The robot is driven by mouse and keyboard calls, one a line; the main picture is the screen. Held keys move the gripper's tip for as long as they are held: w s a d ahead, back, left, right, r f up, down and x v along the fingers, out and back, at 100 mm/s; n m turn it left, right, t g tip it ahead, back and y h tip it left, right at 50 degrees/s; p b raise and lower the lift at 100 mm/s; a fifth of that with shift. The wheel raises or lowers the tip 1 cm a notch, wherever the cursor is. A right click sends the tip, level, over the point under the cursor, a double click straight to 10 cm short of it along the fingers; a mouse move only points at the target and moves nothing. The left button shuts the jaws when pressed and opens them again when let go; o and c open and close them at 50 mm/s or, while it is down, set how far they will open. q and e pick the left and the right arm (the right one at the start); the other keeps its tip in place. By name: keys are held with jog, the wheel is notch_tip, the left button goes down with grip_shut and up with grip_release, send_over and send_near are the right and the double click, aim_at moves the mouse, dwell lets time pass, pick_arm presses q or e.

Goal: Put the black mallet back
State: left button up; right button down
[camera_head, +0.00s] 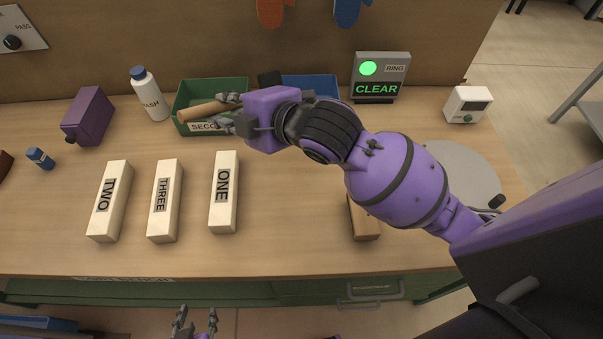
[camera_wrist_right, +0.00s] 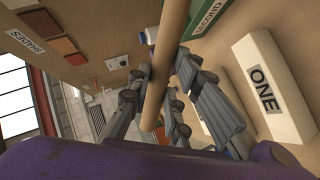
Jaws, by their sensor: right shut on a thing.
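The black mallet's wooden handle (camera_head: 203,110) is in my right gripper (camera_head: 230,112), above the green bin labelled SECOND (camera_head: 240,85). A black block (camera_head: 269,79), apparently the mallet's head, shows just behind my right wrist, partly hidden. In the right wrist view the handle (camera_wrist_right: 165,62) runs between the fingers of my right gripper (camera_wrist_right: 165,85), which are shut on it. I cannot tell whether the mallet touches the bin. My left gripper (camera_head: 195,322) is below the table's front edge, fingers apart and empty.
Three cream bricks, TWO (camera_head: 109,202), THREE (camera_head: 165,202) and ONE (camera_head: 224,192), stand at front left. A blue bin (camera_head: 318,83), a CLEAR sign (camera_head: 380,77), a WASH bottle (camera_head: 149,95) and a purple box (camera_head: 88,117) stand farther back. A brown block (camera_head: 364,220) lies under my right arm.

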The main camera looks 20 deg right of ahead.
jog(key=s+a+f+n+g, duration=0.1)
jog(key=s+f+n+g, duration=0.55)
jog(key=g, duration=0.25)
jog(key=s+d+f+n+g+h, duration=0.1)
jog(key=s+d+n+g+h, duration=0.4)
jog(key=s+d, duration=0.4)
jog(key=shift+n+t+y, duration=0.35)
jog(key=shift+t+y, duration=0.05)
jog(key=shift+t, duration=0.3)
jog(key=f+b, duration=0.1)
jog(key=f, duration=0.1)
jog(key=d+f+b, duration=0.1)
jog(key=f, duration=0.1)
jog(key=w+f+b, duration=0.1)
jog(key=f+b, duration=0.1)
jog(key=shift+d+f, duration=0.15)
jog(key=shift+f, duration=0.1)
pick_arm(q)
jog(key=shift+y, duration=0.3)
jog(key=shift+s+a+f, duration=0.2)
jog(key=shift+f, duration=0.4)
jog(key=shift+s+a+f, duration=0.15)
jog(key=shift+s+f, duration=0.1)
jog(key=shift+f, duration=0.4)
jog(key=shift+s+a+f, duration=0.2)
jog(key=shift+f, duration=0.4)
pick_arm(e)
jog(key=shift+w, duration=0.1)
